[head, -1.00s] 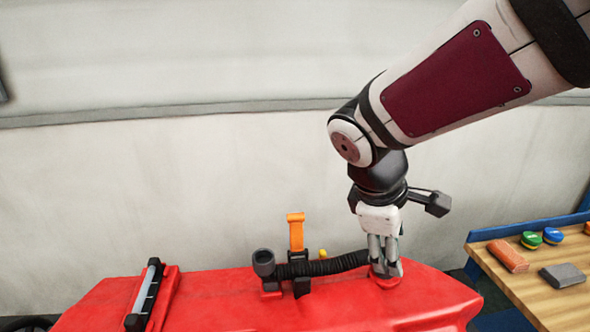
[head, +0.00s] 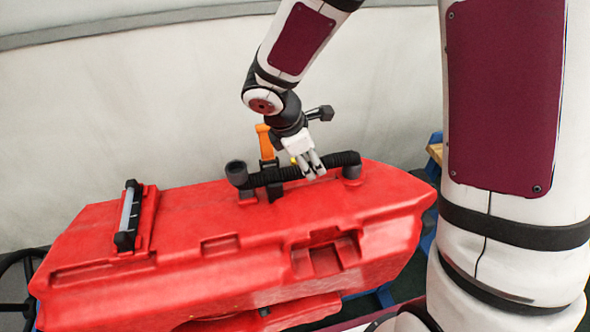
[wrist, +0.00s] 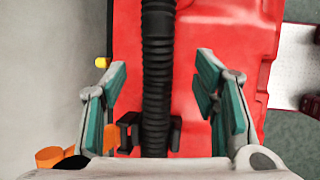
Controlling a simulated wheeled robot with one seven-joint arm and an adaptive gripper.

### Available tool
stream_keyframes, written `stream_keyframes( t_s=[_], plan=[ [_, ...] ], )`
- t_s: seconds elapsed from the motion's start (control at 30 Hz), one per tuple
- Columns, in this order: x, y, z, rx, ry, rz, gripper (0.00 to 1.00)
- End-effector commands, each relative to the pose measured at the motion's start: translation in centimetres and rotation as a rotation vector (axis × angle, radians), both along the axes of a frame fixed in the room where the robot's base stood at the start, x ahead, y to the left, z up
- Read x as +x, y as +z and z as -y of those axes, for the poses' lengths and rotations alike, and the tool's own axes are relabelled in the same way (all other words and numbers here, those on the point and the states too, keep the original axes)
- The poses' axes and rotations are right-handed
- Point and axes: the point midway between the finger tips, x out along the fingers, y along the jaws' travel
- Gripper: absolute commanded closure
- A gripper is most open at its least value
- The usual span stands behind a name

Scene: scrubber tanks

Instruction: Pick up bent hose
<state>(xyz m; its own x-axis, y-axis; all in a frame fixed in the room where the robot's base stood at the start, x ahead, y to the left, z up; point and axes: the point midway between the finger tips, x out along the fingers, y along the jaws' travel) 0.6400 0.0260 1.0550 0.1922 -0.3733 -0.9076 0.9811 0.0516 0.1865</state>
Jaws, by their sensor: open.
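The bent hose (head: 268,178) is black and ribbed and lies along the top of the red tank (head: 180,228), with upturned cuffs at its ends. In the wrist view the hose (wrist: 158,60) runs up the middle of the picture. My gripper (head: 314,172) points down at the hose, right of its middle in the head view. My gripper (wrist: 160,72) is open, with one teal-padded finger on each side of the hose and a gap on both sides. The fingers hide a small part of the hose in the head view. How deep they reach beside it is unclear.
An orange lever (head: 265,140) on a black clamp (head: 271,178) stands beside the hose, left of my gripper. A small yellow knob (wrist: 102,63) is close to the left finger in the wrist view. A black-and-grey bar (head: 129,214) sits at the tank's left end.

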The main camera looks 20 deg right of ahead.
Motion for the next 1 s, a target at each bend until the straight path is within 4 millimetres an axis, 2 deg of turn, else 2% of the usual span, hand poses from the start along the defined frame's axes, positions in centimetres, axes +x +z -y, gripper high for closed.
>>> stream_keyframes(
  t_s=[0.17,0.5,0.83,1.0],
  plan=[
    [0.2,-0.9,0.3,0.000,-0.001,-0.002,0.45],
    [1.3,-4.7,1.6,0.000,0.001,-0.001,0.45],
    [1.4,-5.3,1.9,0.000,0.000,0.001,0.45],
    [1.4,-5.2,1.9,0.000,-0.001,0.001,0.84]
  ],
)
